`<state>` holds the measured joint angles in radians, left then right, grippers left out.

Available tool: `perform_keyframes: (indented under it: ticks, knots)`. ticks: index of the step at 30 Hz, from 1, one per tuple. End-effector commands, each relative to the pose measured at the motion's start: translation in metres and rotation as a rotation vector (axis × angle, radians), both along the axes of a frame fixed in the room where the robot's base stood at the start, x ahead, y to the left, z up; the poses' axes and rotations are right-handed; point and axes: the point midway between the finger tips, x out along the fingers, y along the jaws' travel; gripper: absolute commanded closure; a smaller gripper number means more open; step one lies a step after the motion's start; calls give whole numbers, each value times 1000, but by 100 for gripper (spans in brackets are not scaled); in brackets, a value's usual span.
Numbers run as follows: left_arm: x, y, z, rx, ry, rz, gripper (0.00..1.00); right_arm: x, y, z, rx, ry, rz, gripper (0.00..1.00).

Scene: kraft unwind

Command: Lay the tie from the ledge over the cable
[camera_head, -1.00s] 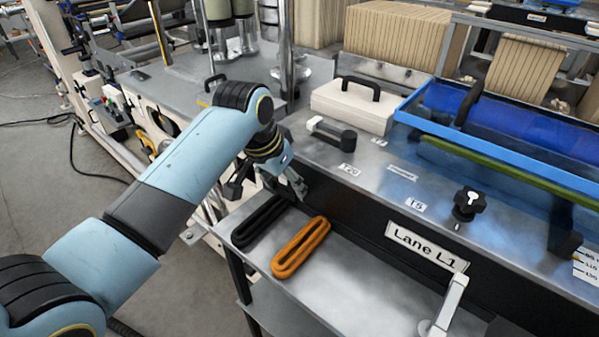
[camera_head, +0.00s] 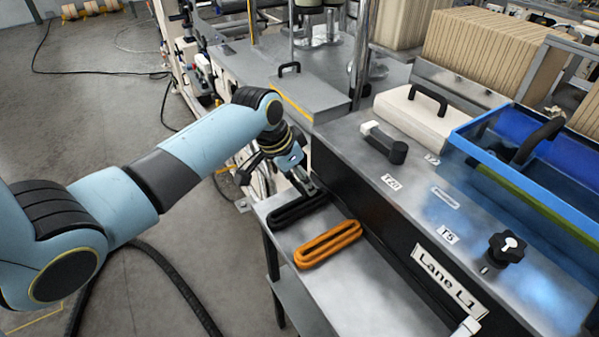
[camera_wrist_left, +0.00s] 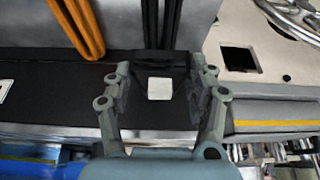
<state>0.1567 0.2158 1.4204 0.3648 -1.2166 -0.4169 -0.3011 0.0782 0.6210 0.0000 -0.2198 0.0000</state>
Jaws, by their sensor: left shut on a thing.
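My left gripper (camera_head: 307,184) is at the far end of the ledge (camera_head: 385,290), low beside the black machine front. In the left wrist view its fingers (camera_wrist_left: 160,76) are shut on a dark flat piece with a white square patch (camera_wrist_left: 160,88), which looks like the tie. A black cable (camera_head: 178,283) runs across the floor at the lower left. My right gripper is out of view.
An orange loop (camera_head: 328,244) lies beside the black loop. The machine top (camera_head: 400,163) rises behind the ledge, with a black-and-white handle (camera_head: 385,143) and a black knob (camera_head: 506,247). Another dark cable (camera_head: 90,73) lies on the far floor. The grey floor (camera_head: 100,125) is mostly open.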

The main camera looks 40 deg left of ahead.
Motion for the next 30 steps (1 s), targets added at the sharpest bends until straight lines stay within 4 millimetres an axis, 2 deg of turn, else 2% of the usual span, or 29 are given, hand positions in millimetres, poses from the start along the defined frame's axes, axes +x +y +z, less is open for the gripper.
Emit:
perform_keyframes:
  ticks: [1, 4, 19, 30]
  knots:
    - [0, 0, -8, 0, 1, 0, 58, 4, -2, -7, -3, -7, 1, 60]
    - [0, 0, -15, 0, 1, 0, 58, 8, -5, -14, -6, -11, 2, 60]
    - [-1, 0, -46, 2, 2, 0, 58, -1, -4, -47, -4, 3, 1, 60]
    - [0, 0, -66, 0, 1, 1, 58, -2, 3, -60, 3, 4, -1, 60]
